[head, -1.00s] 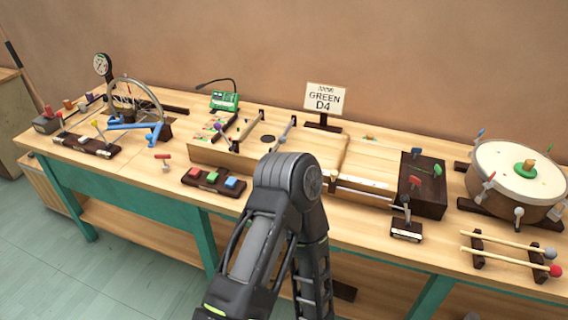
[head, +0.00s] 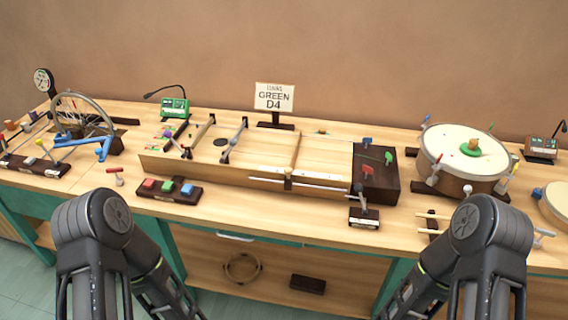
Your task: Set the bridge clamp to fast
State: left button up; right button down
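A long wooden box with strings and bridges (head: 318,160) lies across the middle of the bench. Two slanted bars cross its left part, the right one (head: 234,140) beside a round sound hole. A small lever on a dark labelled block (head: 363,216) stands at the box's front right corner. A dark block with green and red levers (head: 375,178) sits at its right end. I cannot read the small labels, so I cannot tell which part is the bridge clamp or its setting. Both my arms show in the foreground, bent downward; both grippers are outside the view.
A block with red, green and blue buttons (head: 169,189) lies at the front edge. A sign reading GREEN D4 (head: 274,97) stands behind. A wheel (head: 84,120) is at left, a drum (head: 463,158) at right. A shelf (head: 270,268) runs below the bench.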

aim_at(359, 187)
jog(key=k+u, duration=0.15)
jog(key=u, duration=0.3)
jog(key=k+u, duration=0.2)
jog(key=u, duration=0.25)
